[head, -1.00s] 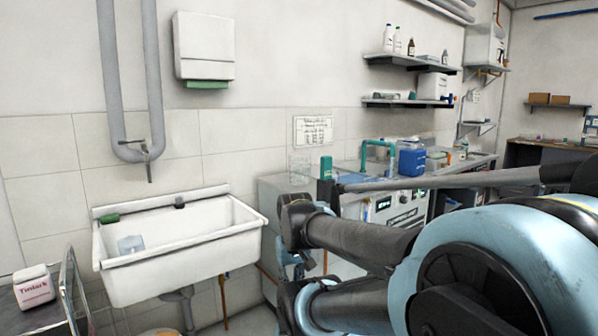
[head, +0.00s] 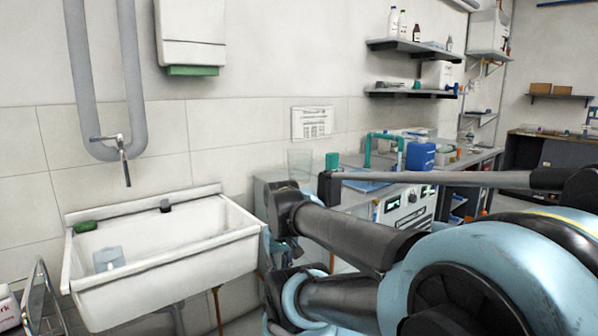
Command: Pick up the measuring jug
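A clear, see-through vessel (head: 300,164) stands on the counter right of the sink, close to the wall. A small pale-blue translucent container (head: 108,259) sits inside the white sink (head: 165,273) at its left. Either could be the measuring jug; handle and markings are too small to make out. My arm fills the lower right and hides part of the counter front. My gripper does not show in this view.
A green-capped container (head: 332,161) stands right of the clear vessel. A blue canister (head: 420,157) stands further right on the worktop. A metal rack (head: 42,300) stands left of the sink. Shelves with bottles hang above the worktop.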

